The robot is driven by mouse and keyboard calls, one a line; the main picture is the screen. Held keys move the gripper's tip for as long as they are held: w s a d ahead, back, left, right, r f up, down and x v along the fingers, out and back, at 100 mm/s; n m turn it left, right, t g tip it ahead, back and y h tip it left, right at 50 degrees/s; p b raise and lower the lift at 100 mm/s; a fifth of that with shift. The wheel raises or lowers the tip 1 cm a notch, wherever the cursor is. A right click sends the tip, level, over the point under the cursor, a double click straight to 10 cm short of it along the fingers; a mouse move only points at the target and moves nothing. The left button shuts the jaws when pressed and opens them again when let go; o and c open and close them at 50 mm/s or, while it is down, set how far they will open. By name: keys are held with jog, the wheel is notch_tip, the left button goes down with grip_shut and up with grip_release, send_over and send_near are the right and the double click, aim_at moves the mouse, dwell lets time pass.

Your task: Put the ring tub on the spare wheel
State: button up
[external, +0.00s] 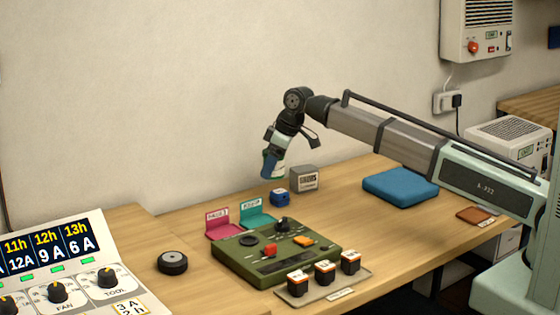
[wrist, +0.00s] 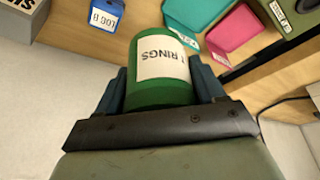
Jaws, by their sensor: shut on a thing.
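The ring tub (wrist: 160,95) is green with a white label reading RINGS, seen upside down in the wrist view. My gripper (external: 272,165) is shut on it, with a dark blue finger on each side. In the external view the gripper hangs in the air above the back of the table, and the tub (external: 266,169) is partly covered by a finger. The spare wheel (external: 172,262) is a black tyre with a pale hub, lying flat at the table's left front, well left of and below my gripper. Its top is bare. The wheel is not in the wrist view.
Below the gripper are a blue block (external: 280,198) and a grey box (external: 304,178). Pink (external: 223,229) and teal (external: 257,219) trays stand behind a green control panel (external: 250,262). A slanted meter console (external: 70,270) borders the wheel's left. Blue pad (external: 400,187) lies right.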

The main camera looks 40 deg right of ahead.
jog(key=s+a+r+n, duration=0.1)
jog(key=s+a, duration=0.2)
jog(key=a, duration=0.3)
jog(key=s+a+r+n+g, duration=0.1)
jog(key=s+a, duration=0.1)
jog(key=a, duration=0.5)
jog(key=s+a+n, duration=0.1)
jog(key=s+a, duration=0.2)
jog(key=a, duration=0.3)
notch_tip(320, 180, up, 5)
send_over(162, 257)
jog(key=d, duration=0.1)
jog(key=shift+n+y, duration=0.3)
jog(key=shift+y, duration=0.1)
jog(key=shift+s+d+f, duration=0.1)
jog(key=shift+s+f, duration=0.05)
jog(key=shift+f, duration=1.4)
jog(key=shift+s+a+f, duration=0.1)
jog(key=shift+s+f, duration=0.05)
jog(key=shift+f, duration=1.45)
jog(key=shift+s+d+f, duration=0.1)
jog(key=shift+s+f, duration=0.05)
jog(key=shift+f, duration=1.4)
jog(key=shift+f, duration=0.2)
jog(key=o, duration=1.1)
jog(key=shift+c, duration=0.2)
jog(key=v, duration=1.2)
jog(key=shift+r, duration=0.25)
jog(key=shift+w, duration=0.1)
